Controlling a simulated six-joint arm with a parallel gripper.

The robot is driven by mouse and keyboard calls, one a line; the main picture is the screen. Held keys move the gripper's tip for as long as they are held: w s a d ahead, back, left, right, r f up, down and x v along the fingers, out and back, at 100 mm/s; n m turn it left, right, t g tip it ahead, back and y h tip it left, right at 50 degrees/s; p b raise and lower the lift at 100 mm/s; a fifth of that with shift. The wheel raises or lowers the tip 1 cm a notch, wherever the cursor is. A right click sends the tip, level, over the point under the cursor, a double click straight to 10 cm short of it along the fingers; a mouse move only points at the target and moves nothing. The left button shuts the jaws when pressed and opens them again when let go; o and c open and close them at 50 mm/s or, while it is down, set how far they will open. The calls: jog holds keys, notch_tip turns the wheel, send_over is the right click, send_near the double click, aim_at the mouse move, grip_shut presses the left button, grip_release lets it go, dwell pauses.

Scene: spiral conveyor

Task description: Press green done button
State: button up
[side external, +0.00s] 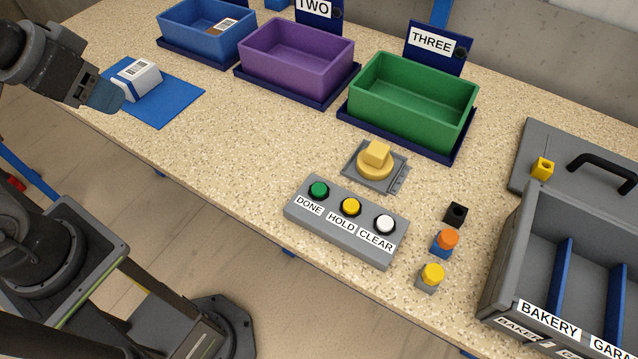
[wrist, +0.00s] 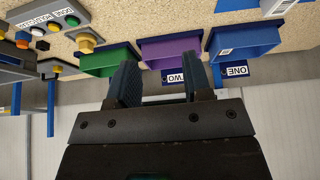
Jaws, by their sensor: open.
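The green done button (side external: 319,190) is the leftmost of three buttons on a grey control box (side external: 300,215), with the DONE label in front of it. It also shows small in the upper left of the wrist view (wrist: 71,20). The yellow hold button (side external: 351,206) and the white clear button (side external: 385,223) sit beside it. My gripper (side external: 105,98) is at the far left in the side view, beside a white box on a blue mat, well away from the buttons. In the wrist view its two fingers (wrist: 170,82) are apart with nothing between them.
Blue (side external: 190,38), purple (side external: 270,70) and green (side external: 390,112) bins line the back. A yellow knob (side external: 375,160) stands behind the control box. The white box (side external: 138,82) lies on the blue mat (side external: 178,104). Small coloured blocks and a grey divided tray (side external: 505,250) are at right.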

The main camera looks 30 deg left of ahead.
grip_shut()
dwell(1.3)
